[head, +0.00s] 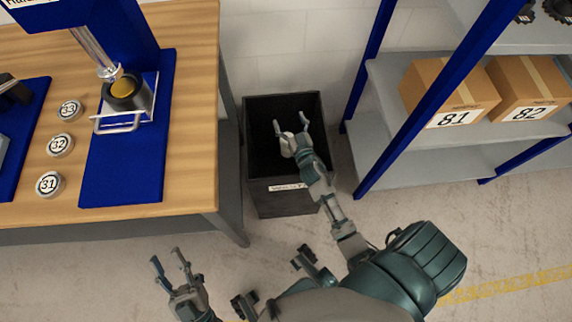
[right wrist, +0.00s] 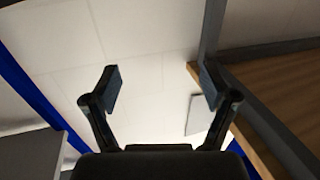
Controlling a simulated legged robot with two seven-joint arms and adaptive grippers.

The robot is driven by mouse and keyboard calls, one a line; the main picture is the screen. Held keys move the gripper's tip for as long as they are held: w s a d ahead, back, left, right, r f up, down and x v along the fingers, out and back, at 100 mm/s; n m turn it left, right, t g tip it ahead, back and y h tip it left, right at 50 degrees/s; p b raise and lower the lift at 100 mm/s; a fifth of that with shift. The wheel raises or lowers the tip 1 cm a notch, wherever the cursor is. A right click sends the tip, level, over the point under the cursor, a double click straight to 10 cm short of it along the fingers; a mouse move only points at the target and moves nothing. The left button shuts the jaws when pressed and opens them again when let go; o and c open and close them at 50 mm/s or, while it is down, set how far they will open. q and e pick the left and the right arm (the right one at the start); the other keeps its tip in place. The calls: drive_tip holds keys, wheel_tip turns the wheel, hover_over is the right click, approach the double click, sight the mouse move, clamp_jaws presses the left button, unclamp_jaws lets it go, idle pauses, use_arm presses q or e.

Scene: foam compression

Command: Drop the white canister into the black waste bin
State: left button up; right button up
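The black waste bin (head: 285,200) stands on the floor between the table and the shelf. My right gripper (head: 291,127) is over the bin's opening, its fingers spread apart. In the right wrist view my right gripper (right wrist: 159,85) is open with nothing between its fingers. My left gripper (head: 168,258) is open and empty, low in front of the table. I cannot make out a white canister in either gripper, and the bin's inside is too dark to show one. Small round labelled containers 33 (head: 69,110), 32 (head: 60,145) and 31 (head: 49,184) stand on the table.
The wooden table (head: 190,120) is at the left, with a blue press (head: 128,150) holding a dark cup with a yellow top. A blue-framed shelf (head: 385,110) with cardboard boxes (head: 450,95) stands right of the bin. Floor in front is clear.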

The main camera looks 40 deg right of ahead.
use_arm(q)
drive_tip(key=shift+s+d+r, duration=0.1)
drive_tip(key=shift+d, duration=0.5)
use_arm(e)
wheel_tip(320, 180, up, 10)
drive_tip(key=d, duration=0.1)
drive_tip(key=shift+f, duration=0.25)
use_arm(q)
drive_tip(key=shift+a, duration=0.1)
use_arm(e)
drive_tip(key=shift+a, duration=0.1)
